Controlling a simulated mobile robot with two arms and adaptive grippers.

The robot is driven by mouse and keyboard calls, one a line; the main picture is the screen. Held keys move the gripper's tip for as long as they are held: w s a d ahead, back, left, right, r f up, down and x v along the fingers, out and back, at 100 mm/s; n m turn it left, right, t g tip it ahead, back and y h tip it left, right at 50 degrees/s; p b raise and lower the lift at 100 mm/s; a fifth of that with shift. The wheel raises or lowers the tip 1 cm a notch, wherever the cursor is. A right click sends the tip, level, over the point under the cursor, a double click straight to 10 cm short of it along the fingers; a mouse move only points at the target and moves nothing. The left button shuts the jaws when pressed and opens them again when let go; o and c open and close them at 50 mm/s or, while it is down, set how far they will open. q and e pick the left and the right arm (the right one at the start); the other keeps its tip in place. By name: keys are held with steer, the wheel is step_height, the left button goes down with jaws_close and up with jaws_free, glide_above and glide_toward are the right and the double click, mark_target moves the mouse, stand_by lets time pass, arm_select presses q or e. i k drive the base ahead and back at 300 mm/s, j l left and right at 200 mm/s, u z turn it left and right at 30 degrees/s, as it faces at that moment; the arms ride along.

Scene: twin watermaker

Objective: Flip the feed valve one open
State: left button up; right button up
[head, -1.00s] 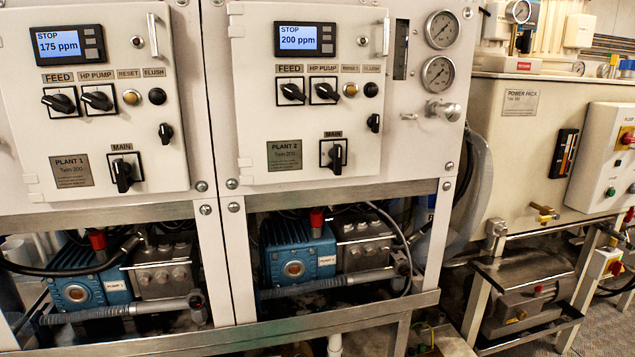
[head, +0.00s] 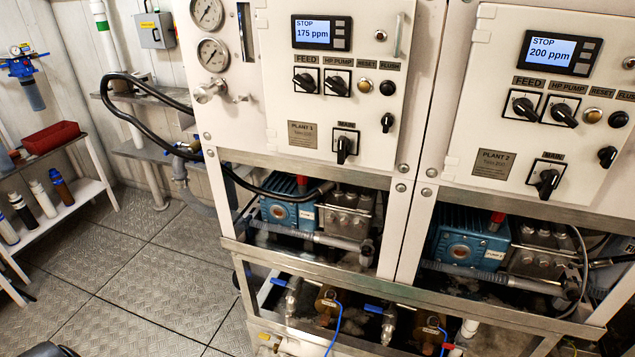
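Neither gripper shows in the head view. No label naming feed valve one is readable. Under the Plant 1 pump, in the lower frame, a steel valve (head: 293,298) has a blue lever (head: 279,282) pointing left. A similar valve (head: 389,323) with a blue lever (head: 373,309) stands to its right, towards Plant 2. Another blue-handled fitting (head: 187,154) is on the pipework left of the cabinet. The Plant 1 panel (head: 285,75) reads STOP, 175 ppm, and carries a black FEED knob (head: 305,81).
The Plant 2 panel (head: 495,120) reads STOP, 200 ppm. Brass fittings (head: 325,303) with blue cables sit beside the lower valves. A white shelf (head: 75,205) with bottles and a red tray (head: 50,138) stands at the left. The plated floor (head: 150,285) between shelf and cabinet is clear.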

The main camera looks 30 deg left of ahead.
mark_target(275, 280)
steer(key=i+j+u, duration=0.4)
steer(key=j+u, duration=0.15)
steer(key=j, duration=0.2)
steer(key=i+j+u, duration=0.3)
steer(key=j+z, duration=0.2)
